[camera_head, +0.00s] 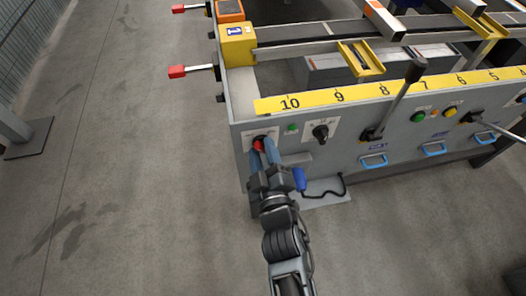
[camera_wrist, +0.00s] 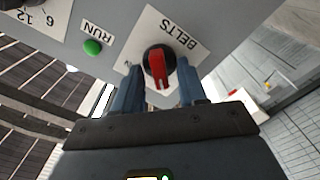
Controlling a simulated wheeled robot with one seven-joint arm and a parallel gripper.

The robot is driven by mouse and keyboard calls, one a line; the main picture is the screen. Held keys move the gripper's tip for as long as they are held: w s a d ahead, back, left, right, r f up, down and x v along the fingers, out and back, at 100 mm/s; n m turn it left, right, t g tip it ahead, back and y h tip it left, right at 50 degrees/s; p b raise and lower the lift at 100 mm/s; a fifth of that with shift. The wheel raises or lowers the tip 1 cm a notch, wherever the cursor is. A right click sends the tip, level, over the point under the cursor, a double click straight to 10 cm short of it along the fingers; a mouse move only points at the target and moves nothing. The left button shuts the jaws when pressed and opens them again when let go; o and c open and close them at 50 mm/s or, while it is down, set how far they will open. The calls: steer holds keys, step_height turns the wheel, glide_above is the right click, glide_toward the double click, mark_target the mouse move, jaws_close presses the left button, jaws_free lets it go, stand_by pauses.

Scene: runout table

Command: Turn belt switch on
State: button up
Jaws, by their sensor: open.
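The belt switch (camera_wrist: 159,63) is a red rotary knob with a dark base on a white plate marked BELTS. In the wrist view its red handle points down in the picture. My gripper (camera_wrist: 160,88) is open, with one blue finger on each side of the knob. Whether the fingers touch the knob cannot be told. In the head view the red knob (camera_head: 258,142) shows at the left end of the grey front panel, partly hidden behind my gripper (camera_head: 264,150).
A green button (camera_wrist: 92,47) marked RUN sits beside the BELTS plate. A black dial (camera_head: 320,132) and a long black-handled lever (camera_head: 392,105) are further right on the panel. A blue-ended cable item (camera_head: 299,179) hangs close right of my gripper. Floor to the left is clear.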

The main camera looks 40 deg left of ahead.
steer(key=shift+c, duration=0.4)
jaws_close()
steer(key=m+p, duration=0.3)
steer(key=m, duration=0.1)
steer(key=shift+d+r+m, duration=0.1)
steer(key=shift+r+m, duration=0.05)
steer(key=shift+m, duration=0.15)
steer(key=m+p, duration=0.2)
steer(key=m, duration=0.2)
steer(key=shift+w+m, duration=0.1)
steer(key=shift+m, duration=0.2)
steer(key=shift+d+f+m+p, duration=0.1)
steer(key=shift+m+p, duration=0.5)
steer(key=shift+m, duration=1.5)
steer(key=shift+f+m+p, duration=0.1)
steer(key=shift+m+p, duration=0.45)
steer(key=shift+m, duration=1.55)
steer(key=shift+w+m, duration=0.1)
steer(key=shift+m, duration=0.2)
steer(key=shift+o, duration=0.4)
jaws_free()
